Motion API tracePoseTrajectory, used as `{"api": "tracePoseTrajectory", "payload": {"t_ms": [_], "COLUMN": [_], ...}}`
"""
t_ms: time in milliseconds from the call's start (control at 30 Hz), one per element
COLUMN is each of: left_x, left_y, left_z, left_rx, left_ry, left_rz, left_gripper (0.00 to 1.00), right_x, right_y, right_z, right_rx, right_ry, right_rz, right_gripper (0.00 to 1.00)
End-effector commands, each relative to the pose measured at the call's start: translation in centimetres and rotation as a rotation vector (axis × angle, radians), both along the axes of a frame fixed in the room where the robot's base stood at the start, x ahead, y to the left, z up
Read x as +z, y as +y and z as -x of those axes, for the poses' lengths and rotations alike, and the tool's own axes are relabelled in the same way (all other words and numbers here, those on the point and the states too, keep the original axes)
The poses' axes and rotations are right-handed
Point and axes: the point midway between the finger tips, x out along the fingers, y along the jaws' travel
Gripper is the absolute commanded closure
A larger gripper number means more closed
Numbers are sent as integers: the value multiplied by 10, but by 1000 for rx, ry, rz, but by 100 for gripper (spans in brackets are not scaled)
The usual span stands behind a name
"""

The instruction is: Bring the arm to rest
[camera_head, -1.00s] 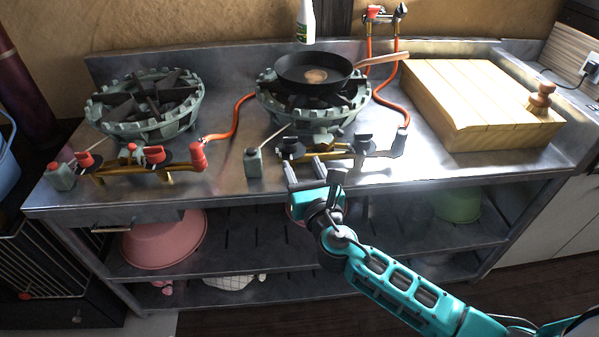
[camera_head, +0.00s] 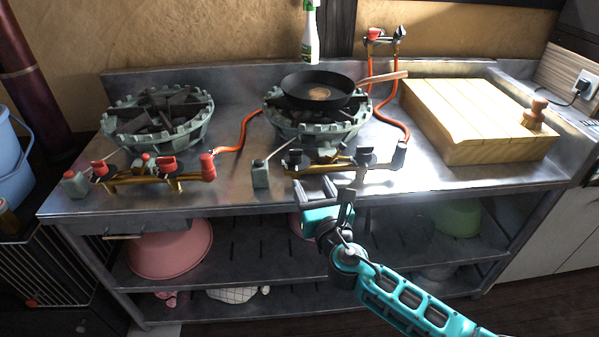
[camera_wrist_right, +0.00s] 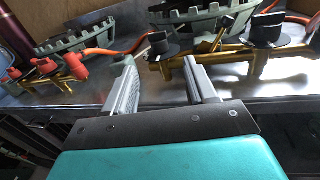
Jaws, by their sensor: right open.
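My right arm (camera_head: 408,300) is teal and comes in from the lower right in the head view. Its gripper (camera_head: 316,188) is open and empty, in front of the counter's front edge and below the right burner's knobs. In the right wrist view the two grey fingers (camera_wrist_right: 160,72) stand apart with nothing between them, pointing toward the brass gas pipe and black knobs. My left gripper is not in view.
A steel counter (camera_head: 235,185) holds a left burner (camera_head: 160,125), a right burner (camera_head: 315,125) with a black pan (camera_head: 318,88), and a wooden board (camera_head: 480,115). Orange hoses run behind. A pink bowl (camera_head: 170,250) and a green bowl (camera_head: 458,218) sit on the shelf below.

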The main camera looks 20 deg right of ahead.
Motion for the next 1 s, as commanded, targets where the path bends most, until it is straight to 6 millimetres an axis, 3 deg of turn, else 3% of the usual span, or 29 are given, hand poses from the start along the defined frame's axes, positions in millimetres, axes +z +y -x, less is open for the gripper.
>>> {"api": "tracePoseTrajectory", "payload": {"t_ms": [167, 267, 367, 500, 700, 833, 1000], "left_x": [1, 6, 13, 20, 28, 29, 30], "left_y": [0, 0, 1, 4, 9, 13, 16], "left_z": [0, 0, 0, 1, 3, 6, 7], "left_rx": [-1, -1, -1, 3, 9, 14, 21], "left_ry": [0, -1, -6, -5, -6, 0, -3], "left_rz": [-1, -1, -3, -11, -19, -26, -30], "left_gripper": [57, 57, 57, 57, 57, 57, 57], "right_x": [-3, -17, -41, -76, -101, -104, -104], "right_y": [0, 2, 6, 16, 29, 33, 34], "right_z": [3, 15, 40, 90, 162, 195, 216], "right_rx": [0, -5, -35, -165, -484, -691, -844], "right_ry": [11, 61, 151, 276, 330, 281, 212], "right_rz": [-35, -211, -563, -1218, -2112, -2534, -2809], "right_gripper": [44, 44, 44, 44, 44, 44, 44]}}
